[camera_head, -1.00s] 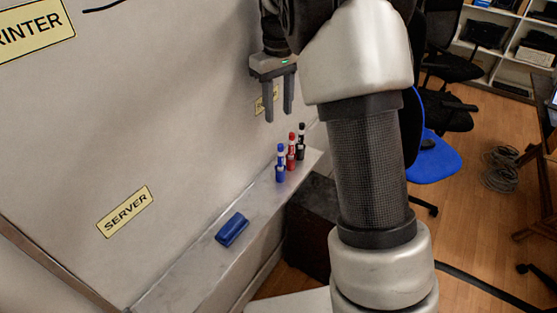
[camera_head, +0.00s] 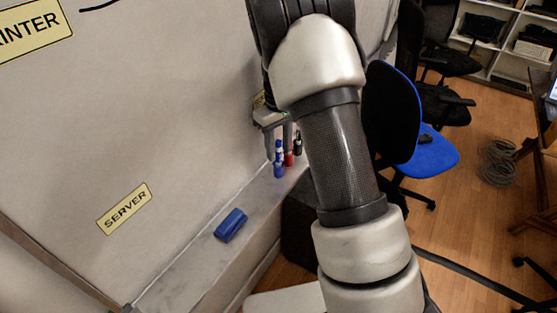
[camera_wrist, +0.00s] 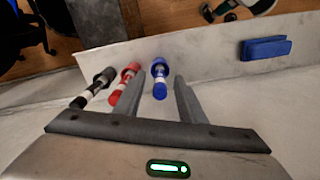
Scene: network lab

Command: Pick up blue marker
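The blue marker (camera_head: 279,158) stands upright on the whiteboard ledge (camera_head: 200,263), nearest of three markers in the head view. The red marker (camera_head: 289,159) and the black marker (camera_head: 298,146) stand behind it. My gripper (camera_head: 277,148) is open and reaches down at the blue marker. In the wrist view the blue marker (camera_wrist: 160,78) appears between the two finger tips, with a gap on both sides. The red marker (camera_wrist: 124,84) is just left of the left finger, partly covered by it. The black marker (camera_wrist: 92,90) is further left.
A blue eraser (camera_head: 231,225) lies on the ledge, nearer than the markers. The whiteboard (camera_head: 150,120) rises directly behind the ledge. A dark box (camera_head: 298,225) sits below the ledge, and a blue chair (camera_head: 432,157) stands to the right.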

